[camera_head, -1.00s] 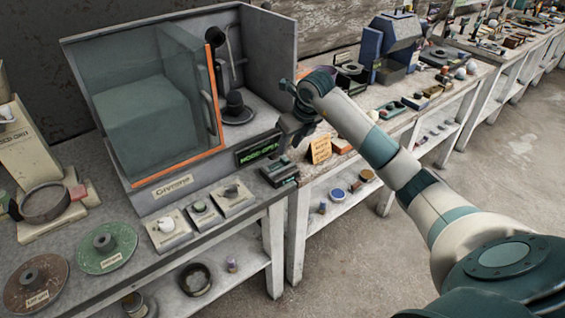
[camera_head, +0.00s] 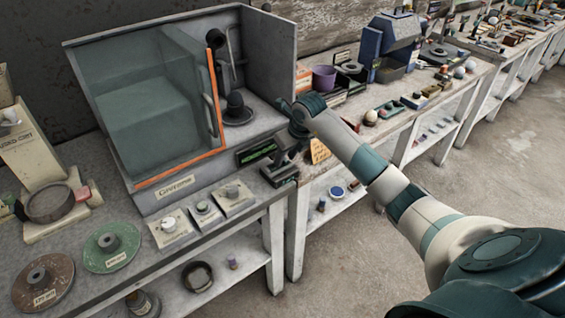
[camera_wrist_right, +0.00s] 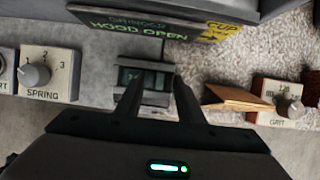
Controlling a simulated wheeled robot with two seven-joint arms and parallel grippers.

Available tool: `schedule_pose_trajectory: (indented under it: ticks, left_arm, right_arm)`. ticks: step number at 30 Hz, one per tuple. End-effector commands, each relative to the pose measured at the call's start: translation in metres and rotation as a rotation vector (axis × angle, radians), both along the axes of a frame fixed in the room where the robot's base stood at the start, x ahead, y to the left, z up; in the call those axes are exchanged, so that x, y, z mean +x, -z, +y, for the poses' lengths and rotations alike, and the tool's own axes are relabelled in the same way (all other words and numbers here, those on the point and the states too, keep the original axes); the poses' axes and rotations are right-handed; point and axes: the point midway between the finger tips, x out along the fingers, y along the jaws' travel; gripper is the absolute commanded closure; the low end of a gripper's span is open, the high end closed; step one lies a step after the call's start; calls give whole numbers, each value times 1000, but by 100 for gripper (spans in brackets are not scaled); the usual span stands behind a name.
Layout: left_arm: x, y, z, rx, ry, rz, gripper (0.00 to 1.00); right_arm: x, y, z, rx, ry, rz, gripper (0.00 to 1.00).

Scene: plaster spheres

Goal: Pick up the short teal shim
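My right gripper (camera_head: 284,158) is above the front edge of the bench, just right of the hooded cabinet. In the right wrist view, its two dark fingers (camera_wrist_right: 158,105) are apart with a gap between them. A small dark grey and teal block-like device (camera_wrist_right: 146,78) with a dim display lies just beyond the fingertips. It also shows in the head view (camera_head: 279,174), below the gripper and apart from it as far as I can tell. I cannot pick out a separate short teal shim with certainty. My left gripper is not in view.
The cabinet (camera_head: 175,188) with an orange-edged glass hood stands left of the gripper. A tan wedge-shaped piece (camera_wrist_right: 238,98) and a grit dial (camera_wrist_right: 290,106) lie to the right in the wrist view. A spring dial (camera_wrist_right: 45,75) is at left.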

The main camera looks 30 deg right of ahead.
Motion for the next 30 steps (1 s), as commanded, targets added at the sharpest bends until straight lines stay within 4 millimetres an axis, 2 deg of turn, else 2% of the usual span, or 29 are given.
schedule_pose_trajectory:
  ticks: [4,5,6,9,23,30]
  left_arm:
    - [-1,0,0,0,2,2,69]
    - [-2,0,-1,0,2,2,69]
    - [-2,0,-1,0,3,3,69]
    - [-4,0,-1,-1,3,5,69]
    - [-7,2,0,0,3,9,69]
    - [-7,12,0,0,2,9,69]
  right_arm:
    - [0,0,0,0,0,0,66]
    - [0,0,0,0,0,0,70]
    - [0,0,0,0,0,0,80]
    - [0,0,0,0,0,0,100]
    - [0,-2,0,0,0,-1,100]
    - [1,-20,-1,-2,0,-4,100]
